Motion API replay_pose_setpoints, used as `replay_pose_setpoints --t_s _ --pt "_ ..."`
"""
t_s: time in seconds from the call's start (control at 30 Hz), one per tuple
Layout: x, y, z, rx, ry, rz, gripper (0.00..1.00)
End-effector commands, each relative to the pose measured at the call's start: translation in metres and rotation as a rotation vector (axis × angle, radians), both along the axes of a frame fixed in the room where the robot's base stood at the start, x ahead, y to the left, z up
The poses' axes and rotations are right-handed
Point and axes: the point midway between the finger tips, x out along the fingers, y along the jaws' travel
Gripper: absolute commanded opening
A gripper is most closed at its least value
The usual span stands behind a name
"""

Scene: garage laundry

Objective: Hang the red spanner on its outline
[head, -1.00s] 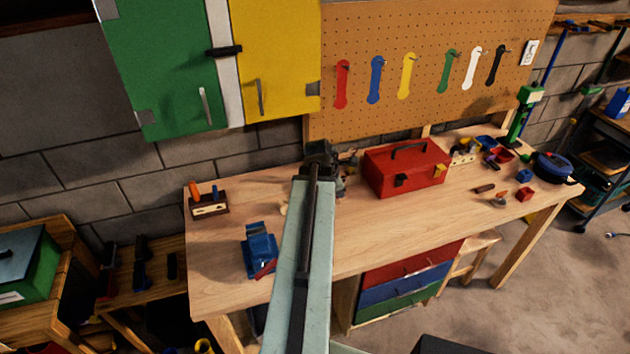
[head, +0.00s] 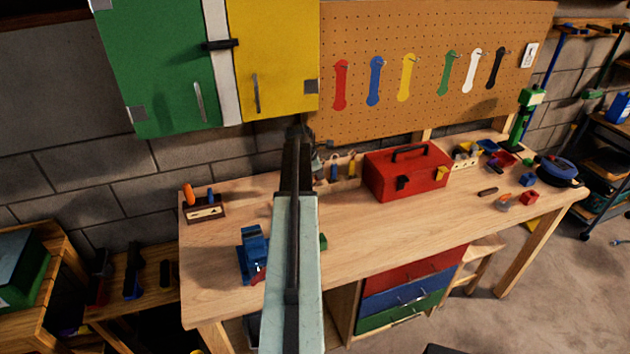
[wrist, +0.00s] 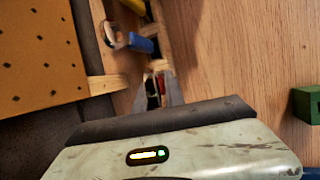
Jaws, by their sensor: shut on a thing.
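The red outline (head: 341,85) is on the pegboard (head: 440,30), leftmost in a row of coloured spanner outlines. My gripper (head: 297,136) is seen from behind at the end of my arm, over the back of the bench, left of and lower than the red outline. The wrist view shows my gripper's housing, with a pegboard edge (wrist: 40,55) at left.
The workbench (head: 400,225) carries a red toolbox (head: 407,170), a blue vise (head: 253,250) and a green block (head: 323,241). The green and yellow cabinet (head: 275,60) hangs just above and left of my gripper. Bare bench lies in front of the toolbox.

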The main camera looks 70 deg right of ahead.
Motion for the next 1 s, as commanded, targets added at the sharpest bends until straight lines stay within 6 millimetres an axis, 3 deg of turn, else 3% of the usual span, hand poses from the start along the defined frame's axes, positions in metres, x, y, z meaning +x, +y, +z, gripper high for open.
replay_pose_setpoints --t_s 0.27,0.6,0.7,1.0 --pt "0.003 -0.003 -0.004 0.009 0.008 0.001 0.00" --pt "0.026 -0.032 0.002 0.232 0.189 0.001 0.00" --pt "0.022 -0.025 -0.023 0.235 0.192 0.002 0.00" --pt "0.022 -0.025 -0.024 0.234 0.191 0.002 0.00"
